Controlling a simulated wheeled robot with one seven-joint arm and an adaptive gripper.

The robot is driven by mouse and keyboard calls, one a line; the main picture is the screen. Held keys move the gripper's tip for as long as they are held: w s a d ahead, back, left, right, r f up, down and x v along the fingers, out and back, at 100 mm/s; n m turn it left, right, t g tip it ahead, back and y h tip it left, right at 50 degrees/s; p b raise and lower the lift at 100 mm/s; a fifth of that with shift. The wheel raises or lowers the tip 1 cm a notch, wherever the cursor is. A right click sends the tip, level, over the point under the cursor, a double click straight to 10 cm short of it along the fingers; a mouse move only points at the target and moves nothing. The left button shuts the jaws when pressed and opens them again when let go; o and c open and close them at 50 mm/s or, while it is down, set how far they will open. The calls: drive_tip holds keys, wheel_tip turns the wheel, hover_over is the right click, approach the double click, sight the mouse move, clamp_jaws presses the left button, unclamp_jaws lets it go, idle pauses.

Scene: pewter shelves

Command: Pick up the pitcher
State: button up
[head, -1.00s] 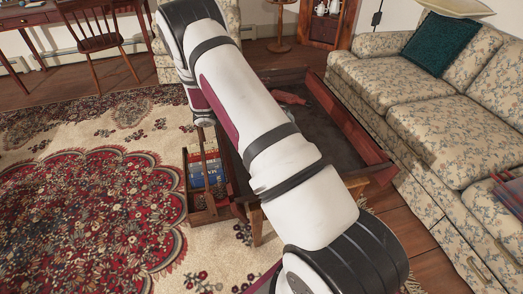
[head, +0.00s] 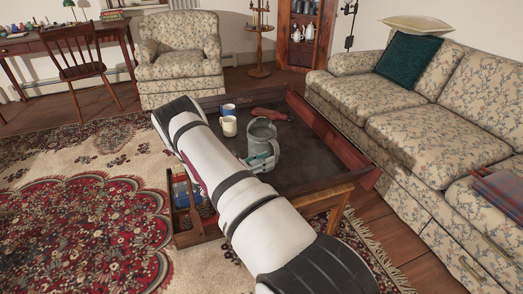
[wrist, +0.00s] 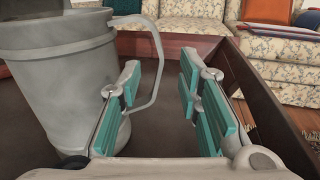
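The pitcher (head: 263,131) is a grey metal jug standing upright on the dark tray-like coffee table (head: 316,172). In the wrist view the pitcher (wrist: 62,75) fills the left side, with its thin looped handle (wrist: 158,55) pointing right. My gripper (wrist: 165,105) is open, with teal pads on both fingers. The handle shows in the gap between the fingers, closer to the left finger. I cannot tell whether they touch. In the head view my gripper (head: 262,162) is low at the pitcher's near side, and my arm hides part of the table's left side.
A white mug (head: 229,126) and a blue cup (head: 229,109) stand behind the pitcher to the left. A reddish-brown object (head: 269,113) lies farther back. The table's raised wooden rim (head: 335,130) runs along the right. A floral sofa (head: 420,120) stands to the right.

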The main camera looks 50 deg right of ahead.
sight(276, 165)
drive_tip(key=b+x, duration=0.1)
drive_tip(key=x, duration=0.4)
drive_tip(key=shift+d+f+b, duration=0.15)
drive_tip(key=shift+d+b, duration=0.2)
clamp_jaws()
